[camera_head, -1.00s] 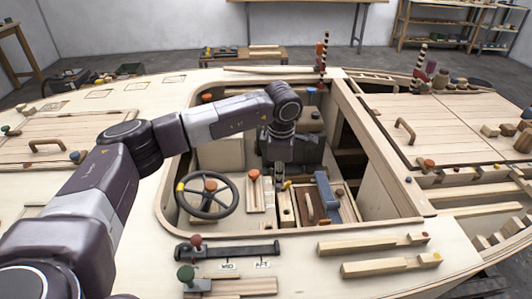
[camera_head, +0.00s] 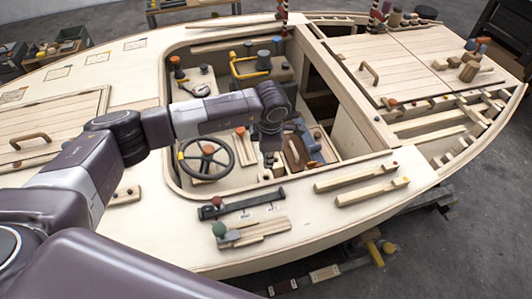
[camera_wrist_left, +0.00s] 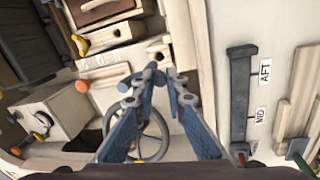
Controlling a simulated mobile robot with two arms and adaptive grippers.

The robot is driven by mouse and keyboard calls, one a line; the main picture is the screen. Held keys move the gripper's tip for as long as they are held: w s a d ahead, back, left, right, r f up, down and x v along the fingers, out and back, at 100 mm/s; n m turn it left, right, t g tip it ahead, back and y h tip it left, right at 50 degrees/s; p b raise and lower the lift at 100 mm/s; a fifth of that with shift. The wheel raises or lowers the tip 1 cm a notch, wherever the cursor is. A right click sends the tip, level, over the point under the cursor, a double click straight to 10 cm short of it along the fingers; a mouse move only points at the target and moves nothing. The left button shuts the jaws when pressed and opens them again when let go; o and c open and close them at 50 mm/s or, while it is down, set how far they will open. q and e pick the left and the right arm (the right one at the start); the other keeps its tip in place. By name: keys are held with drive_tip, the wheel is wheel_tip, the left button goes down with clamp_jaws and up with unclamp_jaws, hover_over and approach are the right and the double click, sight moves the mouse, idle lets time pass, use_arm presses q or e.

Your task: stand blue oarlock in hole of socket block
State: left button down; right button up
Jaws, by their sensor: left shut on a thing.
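My left gripper (camera_head: 268,160) reaches down into the cockpit well, to the right of the steering wheel. In the left wrist view my left gripper (camera_wrist_left: 160,80) has its two blue-faced fingers closing on a small grey-blue piece (camera_wrist_left: 151,73), which looks like the blue oarlock. Its lower part is hidden. Just beyond the fingertips are pale wooden blocks; one (camera_wrist_left: 118,34) shows a dark hole and may be the socket block. I cannot tell whether the held piece touches any block. My right gripper is not in view.
The dark steering wheel (camera_head: 205,160) is close to the left of the gripper. A dark rail (camera_head: 240,204) lies on the deck in front, with wooden bars (camera_head: 372,191) to the right. A larger blue piece (camera_head: 309,144) is in the well. Bare deck (camera_head: 160,235) shows at front left.

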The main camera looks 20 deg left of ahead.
use_arm(q)
drive_tip(key=shift+f+b, duration=3.1)
drive_tip(key=shift+f, duration=1.75)
drive_tip(key=c, duration=1.9)
unclamp_jaws()
drive_tip(key=r, duration=0.4)
drive_tip(key=s+r, duration=0.1)
drive_tip(key=r, duration=0.7)
drive_tip(key=shift+s+d, duration=0.3)
drive_tip(key=shift+s, duration=0.1)
